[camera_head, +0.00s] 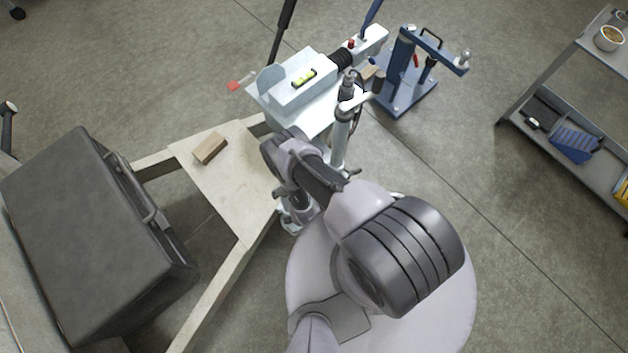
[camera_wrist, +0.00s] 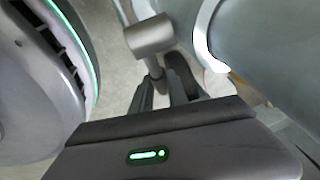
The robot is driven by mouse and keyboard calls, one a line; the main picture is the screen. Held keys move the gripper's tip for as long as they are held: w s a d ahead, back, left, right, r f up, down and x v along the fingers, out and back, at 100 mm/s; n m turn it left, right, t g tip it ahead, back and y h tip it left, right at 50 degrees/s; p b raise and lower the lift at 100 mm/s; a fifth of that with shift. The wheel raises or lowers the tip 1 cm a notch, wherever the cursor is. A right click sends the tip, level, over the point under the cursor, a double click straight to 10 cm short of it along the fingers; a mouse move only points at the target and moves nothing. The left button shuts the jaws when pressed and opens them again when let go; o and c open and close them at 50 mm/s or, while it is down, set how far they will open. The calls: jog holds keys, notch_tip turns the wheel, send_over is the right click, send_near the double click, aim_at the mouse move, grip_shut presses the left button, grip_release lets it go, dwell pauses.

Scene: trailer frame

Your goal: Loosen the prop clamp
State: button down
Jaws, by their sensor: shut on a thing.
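In the wrist view my gripper (camera_wrist: 166,88) is shut on the clamp handle (camera_wrist: 150,36), a grey bar with a rounded crosspiece; its lower rod runs down between the dark fingers. In the head view the prop (camera_head: 341,137) is an upright pale metal tube with a crank at its top, beside the white coupling head (camera_head: 311,88). My arm covers the prop's lower part, and the fingers and clamp are hidden there. I cannot tell how tight the clamp is.
A spirit level (camera_head: 304,78) lies on the coupling head. A wooden block (camera_head: 210,148) rests on the plywood deck (camera_head: 222,183). A black case (camera_head: 88,235) stands at left. A blue stand (camera_head: 404,84) is behind right, and a grey shelf cart (camera_head: 590,150) is far right. Floor between them is clear.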

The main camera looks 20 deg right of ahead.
jog(key=c, duration=1.3)
grip_release()
jog(key=p+v, duration=1)
jog(key=v, duration=0.7)
jog(key=shift+r, duration=0.2)
